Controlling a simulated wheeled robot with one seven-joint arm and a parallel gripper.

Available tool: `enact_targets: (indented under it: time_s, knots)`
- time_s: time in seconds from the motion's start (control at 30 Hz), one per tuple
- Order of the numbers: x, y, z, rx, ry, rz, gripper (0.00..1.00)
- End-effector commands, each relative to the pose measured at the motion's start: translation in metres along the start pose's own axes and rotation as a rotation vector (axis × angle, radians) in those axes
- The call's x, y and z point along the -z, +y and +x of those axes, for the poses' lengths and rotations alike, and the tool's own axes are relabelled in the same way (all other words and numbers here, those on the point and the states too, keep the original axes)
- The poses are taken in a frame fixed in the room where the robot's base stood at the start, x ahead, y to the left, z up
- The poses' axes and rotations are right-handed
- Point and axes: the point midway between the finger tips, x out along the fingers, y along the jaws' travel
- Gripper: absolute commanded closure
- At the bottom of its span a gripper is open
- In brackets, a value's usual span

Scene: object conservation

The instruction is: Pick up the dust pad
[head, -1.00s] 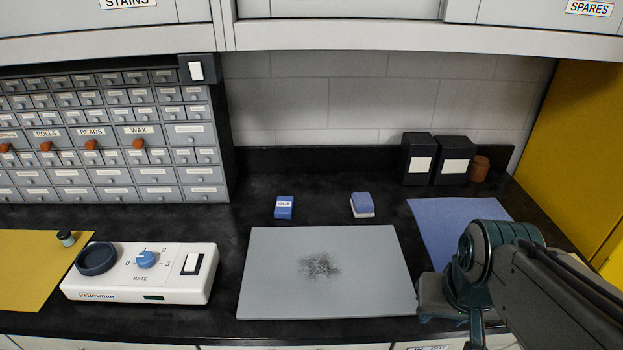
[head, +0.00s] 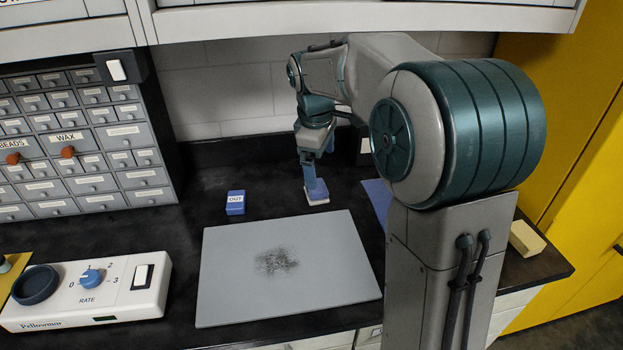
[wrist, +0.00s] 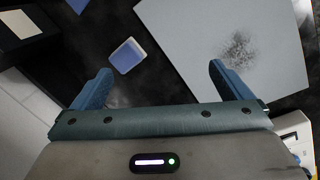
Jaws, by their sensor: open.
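The dust pad, a small block with a blue top and white base (head: 317,197), sits on the black counter behind the grey board. In the head view my gripper (head: 311,181) is directly at the pad, pointing down, and its fingers partly cover it. In the wrist view the pad (wrist: 128,55) lies beyond the fingertips, a little left of the middle between them. My gripper (wrist: 163,72) is open there, with nothing between its blue fingers. Contact with the pad is not visible.
The grey board (head: 225,300) with a dark dust patch (head: 276,262) lies in front. A blue OUT block (head: 235,202) stands left of the pad. A blue cloth (head: 376,194) is to the right, mostly hidden by my arm. A black box (wrist: 20,25) shows at the wrist view's left.

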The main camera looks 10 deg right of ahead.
Motion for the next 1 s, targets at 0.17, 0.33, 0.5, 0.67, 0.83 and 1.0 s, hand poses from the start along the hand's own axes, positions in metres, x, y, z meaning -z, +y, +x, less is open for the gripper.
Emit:
enact_targets:
  time_s: [0.17,0.33,0.5,0.67,0.83,1.0]
  knots:
    - [0.038,0.051,0.023,0.033,-0.036,-0.269,0.02]
    - [0.061,0.082,0.046,0.061,-0.053,-0.467,0.02]
    - [0.073,0.097,0.060,0.078,-0.058,-0.574,0.02]
    - [0.074,0.100,0.075,0.083,-0.061,-0.603,0.02]
    - [0.070,0.098,0.108,0.085,-0.062,-0.602,0.02]
    - [0.068,0.096,0.137,0.083,-0.061,-0.602,0.02]
